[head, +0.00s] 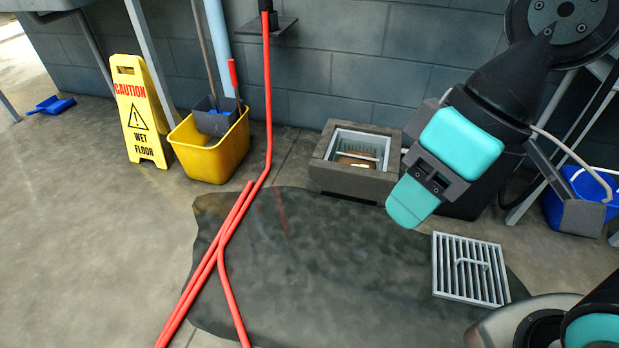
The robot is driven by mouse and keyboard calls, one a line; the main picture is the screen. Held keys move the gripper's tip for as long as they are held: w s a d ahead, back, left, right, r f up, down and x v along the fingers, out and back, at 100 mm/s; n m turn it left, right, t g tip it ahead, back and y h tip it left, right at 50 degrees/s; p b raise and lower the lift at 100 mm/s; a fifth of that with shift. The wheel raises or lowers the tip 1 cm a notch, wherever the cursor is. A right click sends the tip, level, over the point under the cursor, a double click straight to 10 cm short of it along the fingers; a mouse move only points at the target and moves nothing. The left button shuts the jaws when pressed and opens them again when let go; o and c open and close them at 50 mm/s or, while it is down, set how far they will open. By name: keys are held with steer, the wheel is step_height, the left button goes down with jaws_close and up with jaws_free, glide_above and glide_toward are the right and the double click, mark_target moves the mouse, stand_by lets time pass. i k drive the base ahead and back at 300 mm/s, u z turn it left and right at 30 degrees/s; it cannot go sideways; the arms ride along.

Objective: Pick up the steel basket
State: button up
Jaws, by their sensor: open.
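The steel basket (374,144) sits down inside a grey stone-like box (332,174) on the floor by the wall. Its pale metal rim and slatted inner side show, with something brown at the bottom. My gripper (410,203) hangs to the right of the box and nearer to me, with teal pads and tip. It is open and holds nothing that I can see. It is apart from the basket in the picture. How far it is above the floor is hard to tell.
A metal grate (437,262) with a handle lies on the dark wet patch (300,290). Red hoses (207,262) run across it. A yellow mop bucket (213,157) and a caution sign (139,112) stand left. A blue bin (560,212) stands right.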

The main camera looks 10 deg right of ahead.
mark_target(357, 161)
steer(key=u, duration=0.55)
steer(key=i, duration=0.5)
steer(key=u, duration=0.65)
steer(key=i, duration=1.4)
steer(key=z, duration=1.15)
steer(key=i, duration=0.5)
steer(key=z, duration=0.45)
